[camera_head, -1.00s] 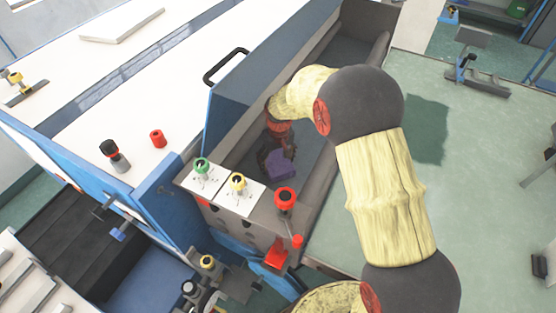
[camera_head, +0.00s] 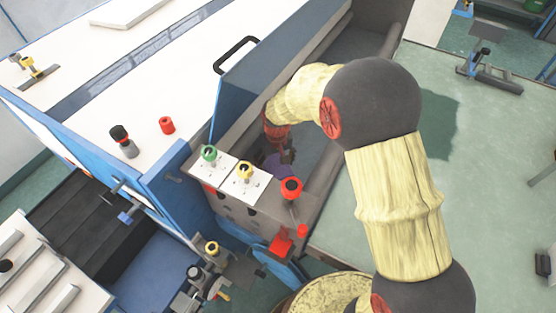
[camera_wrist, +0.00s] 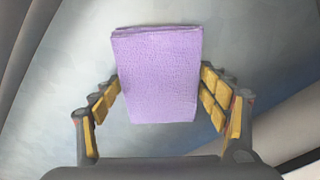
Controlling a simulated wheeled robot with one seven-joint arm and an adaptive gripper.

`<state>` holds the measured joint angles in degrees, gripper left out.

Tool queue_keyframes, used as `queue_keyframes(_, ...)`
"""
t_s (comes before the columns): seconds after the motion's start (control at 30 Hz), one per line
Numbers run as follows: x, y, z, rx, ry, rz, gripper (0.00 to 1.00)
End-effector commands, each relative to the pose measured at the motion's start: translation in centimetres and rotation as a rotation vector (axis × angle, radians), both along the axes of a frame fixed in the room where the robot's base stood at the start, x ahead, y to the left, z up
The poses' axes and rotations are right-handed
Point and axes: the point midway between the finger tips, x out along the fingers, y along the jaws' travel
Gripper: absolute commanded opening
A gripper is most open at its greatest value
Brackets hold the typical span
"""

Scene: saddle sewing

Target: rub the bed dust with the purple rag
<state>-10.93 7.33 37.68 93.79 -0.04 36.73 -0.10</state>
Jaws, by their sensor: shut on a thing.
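The purple rag (camera_wrist: 157,75) is a folded lilac block between the fingers of my gripper (camera_wrist: 160,92) in the wrist view. The fingers are shut on its two sides. In the head view the rag (camera_head: 272,163) is a small purple patch, mostly hidden behind my gripper (camera_head: 280,152) and the panel with knobs. Both are down inside the trough-shaped bed (camera_head: 315,150) of the machine. The pale, mottled bed surface (camera_wrist: 75,85) lies beyond the rag in the wrist view. I cannot tell whether the rag touches it, and no distinct dust patch stands out.
A grey panel with green, yellow and red knobs (camera_head: 245,172) stands at the trough's near end. A blue wall (camera_head: 270,75) with a black handle (camera_head: 235,55) borders its left side. A white tabletop (camera_head: 90,110) lies further left.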

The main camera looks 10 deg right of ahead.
Motion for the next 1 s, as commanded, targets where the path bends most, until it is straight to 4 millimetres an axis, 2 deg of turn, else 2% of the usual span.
queue_keyframes(1.0, -4.5, 3.4, -0.3, 0.000, 0.002, 0.001, 0.48)
